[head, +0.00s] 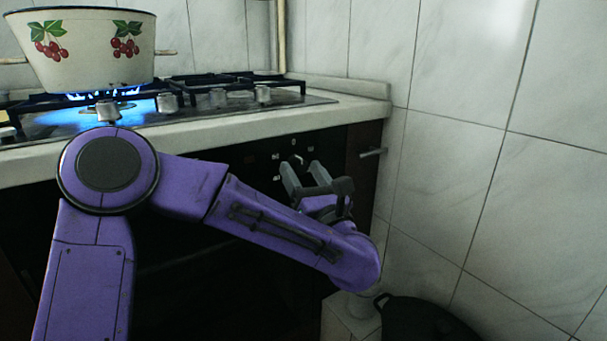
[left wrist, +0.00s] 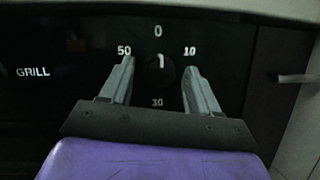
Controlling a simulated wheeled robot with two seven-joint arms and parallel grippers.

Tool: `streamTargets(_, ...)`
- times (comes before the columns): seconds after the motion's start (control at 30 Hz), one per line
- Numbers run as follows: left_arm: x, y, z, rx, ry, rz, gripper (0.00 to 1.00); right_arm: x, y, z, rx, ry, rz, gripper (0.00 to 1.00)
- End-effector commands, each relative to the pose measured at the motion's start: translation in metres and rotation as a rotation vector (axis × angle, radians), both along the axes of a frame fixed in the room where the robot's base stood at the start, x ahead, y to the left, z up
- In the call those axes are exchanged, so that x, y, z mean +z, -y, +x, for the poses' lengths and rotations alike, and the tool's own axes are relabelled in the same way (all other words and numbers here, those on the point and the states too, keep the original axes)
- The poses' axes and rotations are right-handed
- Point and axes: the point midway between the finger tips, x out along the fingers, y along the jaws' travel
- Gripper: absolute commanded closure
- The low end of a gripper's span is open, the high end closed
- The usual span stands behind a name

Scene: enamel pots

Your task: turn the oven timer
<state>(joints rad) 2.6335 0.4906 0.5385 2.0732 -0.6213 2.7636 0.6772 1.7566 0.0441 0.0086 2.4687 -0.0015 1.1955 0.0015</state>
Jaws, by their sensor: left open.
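The oven timer (left wrist: 160,75) is a dark round knob on the black oven front, with a pale mark on it that points up. White numbers 0, 10, 30 and 50 stand around it. In the head view the timer (head: 297,159) shows just beyond my left gripper (head: 302,170). My left gripper is open, its two grey fingers pointing at the panel. In the left wrist view the fingers (left wrist: 159,66) appear on either side of the knob; I cannot tell whether they touch it. My right gripper is not in view.
A cream enamel pot (head: 90,50) with cherries stands over a lit blue flame on the hob (head: 215,97). The worktop edge (head: 240,128) runs above the timer. A tiled wall (head: 480,130) stands close at the right. A dark pot (head: 420,320) is low at the right.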

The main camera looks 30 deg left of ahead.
Motion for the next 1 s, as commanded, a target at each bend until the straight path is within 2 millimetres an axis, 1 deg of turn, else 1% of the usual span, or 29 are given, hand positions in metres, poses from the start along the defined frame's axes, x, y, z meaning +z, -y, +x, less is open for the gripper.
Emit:
streamTargets(0.13, 0.000, 0.000, 0.000, 0.000, 0.000, 0.000, 0.39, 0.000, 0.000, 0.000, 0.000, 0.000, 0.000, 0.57)
streamTargets(0.17, 0.000, 0.000, 0.000, 0.000, 0.000, 0.000, 0.42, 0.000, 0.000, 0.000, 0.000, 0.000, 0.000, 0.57)
streamTargets(0.2, 0.000, 0.000, 0.000, 0.000, 0.000, 0.000, 0.55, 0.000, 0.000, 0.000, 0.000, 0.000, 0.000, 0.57)
streamTargets(0.27, 0.000, 0.000, 0.000, 0.000, 0.000, 0.000, 0.75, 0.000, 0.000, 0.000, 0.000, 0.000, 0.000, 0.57)
streamTargets(0.3, 0.000, 0.000, 0.000, 0.000, 0.000, 0.000, 0.88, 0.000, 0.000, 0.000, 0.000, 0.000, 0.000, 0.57)
streamTargets(0.33, 0.000, 0.000, 0.000, 0.000, 0.000, 0.000, 0.94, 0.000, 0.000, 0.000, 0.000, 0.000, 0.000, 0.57)
streamTargets(0.5, 0.000, 0.000, 0.000, -0.001, -0.004, 0.001, 0.94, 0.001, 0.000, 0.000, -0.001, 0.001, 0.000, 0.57)
streamTargets(0.67, 0.002, 0.000, 0.000, 0.000, -0.031, 0.011, 0.94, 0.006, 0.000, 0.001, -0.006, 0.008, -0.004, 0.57)
streamTargets(0.87, 0.004, 0.000, -0.001, 0.000, -0.129, 0.051, 0.94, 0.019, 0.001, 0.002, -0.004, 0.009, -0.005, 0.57)
streamTargets(1.0, 0.007, 0.000, -0.002, -0.001, -0.235, 0.096, 0.94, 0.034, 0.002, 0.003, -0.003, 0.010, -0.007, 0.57)
